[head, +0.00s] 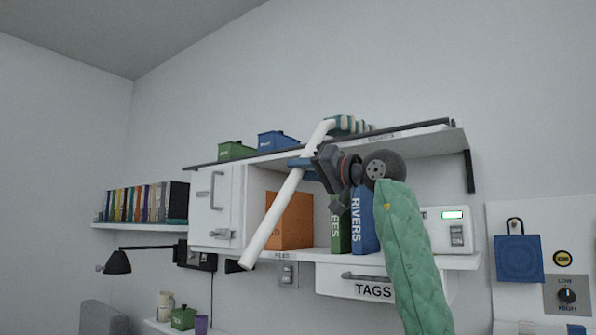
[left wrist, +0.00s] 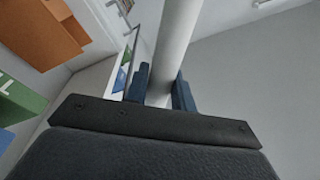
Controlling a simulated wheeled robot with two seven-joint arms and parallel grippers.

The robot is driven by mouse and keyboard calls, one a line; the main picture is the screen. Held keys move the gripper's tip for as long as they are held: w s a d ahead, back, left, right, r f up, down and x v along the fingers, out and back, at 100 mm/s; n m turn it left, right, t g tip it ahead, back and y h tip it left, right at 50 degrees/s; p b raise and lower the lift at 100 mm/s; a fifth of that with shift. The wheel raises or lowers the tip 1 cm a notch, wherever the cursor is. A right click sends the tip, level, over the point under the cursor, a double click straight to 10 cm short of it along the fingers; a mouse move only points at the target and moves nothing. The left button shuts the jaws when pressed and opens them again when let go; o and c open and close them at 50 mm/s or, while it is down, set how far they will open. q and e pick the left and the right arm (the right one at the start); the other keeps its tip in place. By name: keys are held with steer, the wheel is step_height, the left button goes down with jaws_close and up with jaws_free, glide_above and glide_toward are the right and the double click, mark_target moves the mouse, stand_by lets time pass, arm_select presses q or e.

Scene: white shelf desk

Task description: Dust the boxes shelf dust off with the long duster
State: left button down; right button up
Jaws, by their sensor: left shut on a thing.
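The long duster has a white pole (head: 272,218) that slants up to the right and bends near its top. Its teal and cream striped head (head: 350,125) is at the upper shelf (head: 425,142); I cannot tell whether it touches the surface. My left gripper (head: 302,163) is shut on the pole below the bend. In the left wrist view the pole (left wrist: 176,45) passes between the blue fingers (left wrist: 160,92). A green box (head: 236,151) and a blue box (head: 278,142) stand on the upper shelf, left of the head. No dust can be made out. My right gripper is out of view.
Below are a white cabinet (head: 214,207), an orange box (head: 290,221), green (head: 340,225) and blue (head: 364,220) binders, and a TAGS drawer (head: 365,284). A black bracket (head: 469,171) supports the shelf's right end. Books (head: 145,202) stand at the left. The wall above is clear.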

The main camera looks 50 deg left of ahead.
arm_select(q)
steer(key=shift+r+v, duration=0.95)
steer(key=shift+v, duration=5.8)
steer(key=f+x, duration=0.3)
steer(key=x, duration=1.7)
steer(key=shift+a+p, duration=0.4)
steer(key=shift+a, duration=0.15)
